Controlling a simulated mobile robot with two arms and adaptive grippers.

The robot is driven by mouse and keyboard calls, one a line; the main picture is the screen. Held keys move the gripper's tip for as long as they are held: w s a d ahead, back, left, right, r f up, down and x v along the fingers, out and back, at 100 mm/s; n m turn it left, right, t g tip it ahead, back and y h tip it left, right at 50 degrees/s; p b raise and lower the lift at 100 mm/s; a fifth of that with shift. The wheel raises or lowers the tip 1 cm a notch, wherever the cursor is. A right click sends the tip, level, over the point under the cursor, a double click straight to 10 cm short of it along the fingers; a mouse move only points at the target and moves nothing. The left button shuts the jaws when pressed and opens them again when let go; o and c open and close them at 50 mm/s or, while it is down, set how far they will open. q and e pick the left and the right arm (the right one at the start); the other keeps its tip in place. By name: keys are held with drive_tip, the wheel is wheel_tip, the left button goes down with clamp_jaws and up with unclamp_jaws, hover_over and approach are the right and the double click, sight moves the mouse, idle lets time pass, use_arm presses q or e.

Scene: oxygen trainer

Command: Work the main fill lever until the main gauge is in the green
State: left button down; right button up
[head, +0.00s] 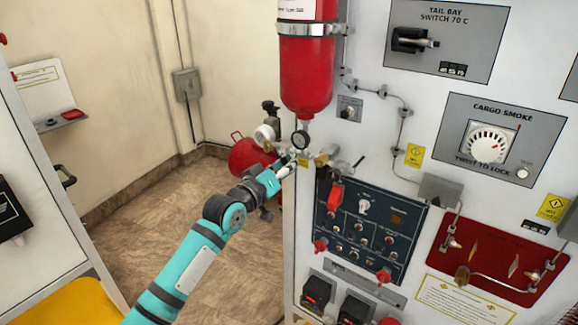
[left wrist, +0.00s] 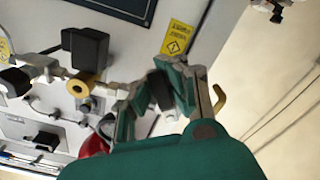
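My left gripper (head: 285,167) is at the valve fittings below the red cylinder (head: 307,70), at the panel's left edge. In the left wrist view its fingers (left wrist: 154,92) stand apart, with a dark block between them; I cannot tell if they touch it. A small round dark-rimmed gauge (head: 300,139) hangs under the cylinder, and a paler gauge (head: 265,134) sits left of it. Their needles and any green band are too small to read. I cannot tell which part is the main fill lever; the gripper may hide it. My right gripper is not in view.
A brass fitting (left wrist: 80,88) and a black block (left wrist: 88,48) are close by in the left wrist view. A red tank (head: 247,157) stands behind. Floor is clear left of the panel.

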use_arm(q)
drive_tip(key=shift+f, duration=0.25)
drive_tip(key=shift+w+a+f+m+b, duration=0.25)
drive_tip(key=shift+a+m+b, duration=0.1)
drive_tip(key=shift+m+b, duration=0.75)
drive_tip(key=shift+w+a+f+m+b, duration=0.1)
drive_tip(key=shift+w+a+m+b, duration=0.15)
drive_tip(key=shift+m+b, duration=0.8)
drive_tip(key=shift+w+a+f+m+b, duration=0.2)
drive_tip(key=shift+a+m+b, duration=0.35)
drive_tip(key=shift+m, duration=0.9)
drive_tip(key=shift+d, duration=0.15)
drive_tip(key=c, duration=1.3)
unclamp_jaws()
drive_tip(key=shift+s+a+r, duration=0.2)
drive_tip(key=shift+a+r, duration=0.05)
drive_tip(key=shift+r, duration=0.1)
drive_tip(key=shift+w+d, duration=0.1)
drive_tip(key=shift+d, duration=0.05)
drive_tip(key=v, duration=1.2)
